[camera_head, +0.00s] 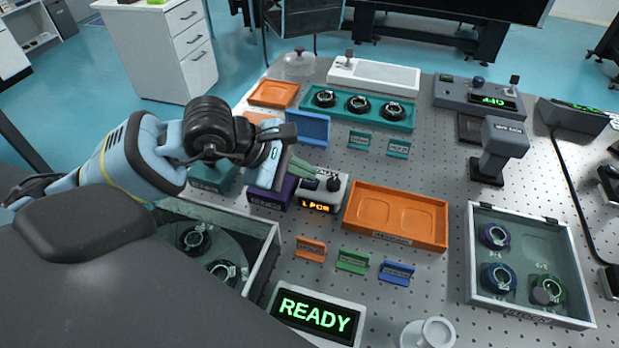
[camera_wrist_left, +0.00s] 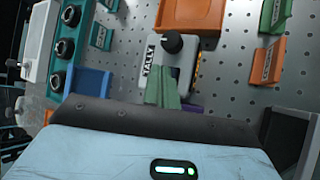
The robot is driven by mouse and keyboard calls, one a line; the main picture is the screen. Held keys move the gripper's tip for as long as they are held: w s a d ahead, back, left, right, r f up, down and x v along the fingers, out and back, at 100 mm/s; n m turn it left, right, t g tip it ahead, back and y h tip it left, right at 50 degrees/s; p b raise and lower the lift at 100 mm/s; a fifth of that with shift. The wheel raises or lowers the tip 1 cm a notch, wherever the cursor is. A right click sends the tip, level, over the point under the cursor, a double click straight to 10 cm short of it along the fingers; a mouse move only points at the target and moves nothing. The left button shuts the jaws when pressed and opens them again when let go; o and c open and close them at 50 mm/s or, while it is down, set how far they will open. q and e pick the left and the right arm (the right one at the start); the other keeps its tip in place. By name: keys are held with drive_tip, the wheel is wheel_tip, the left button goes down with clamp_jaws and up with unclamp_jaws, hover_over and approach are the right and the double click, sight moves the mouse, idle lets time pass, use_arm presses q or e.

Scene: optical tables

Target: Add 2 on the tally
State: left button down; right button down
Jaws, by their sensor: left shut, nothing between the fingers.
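The tally (camera_head: 325,196) is a small pale box with a black knob (camera_head: 333,184) and an orange lit display (camera_head: 317,207) whose characters I cannot read surely. It stands on the perforated table. In the left wrist view the tally (camera_wrist_left: 183,62) shows its TALLY label and black knob (camera_wrist_left: 172,43). My left gripper (camera_head: 313,176) is shut and empty, its green fingers at the tally's upper left side. In the left wrist view the fingers (camera_wrist_left: 163,92) overlap the tally's near part, short of the knob; I cannot tell whether they touch. My right gripper is not in view.
A purple bin (camera_head: 270,196) stands just left of the tally, a blue tray (camera_head: 307,128) behind it, and an orange tray (camera_head: 396,186) to its right. Small coloured label stands (camera_head: 352,261) and a READY screen (camera_head: 318,317) are in front. A glass-lidded case (camera_head: 581,290) is at right.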

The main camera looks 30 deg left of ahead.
sight(303, 182)
use_arm(q)
drive_tip(key=shift+r, duration=0.5)
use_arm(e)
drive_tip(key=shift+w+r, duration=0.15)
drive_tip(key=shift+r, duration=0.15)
use_arm(q)
drive_tip(key=shift+r, duration=0.1)
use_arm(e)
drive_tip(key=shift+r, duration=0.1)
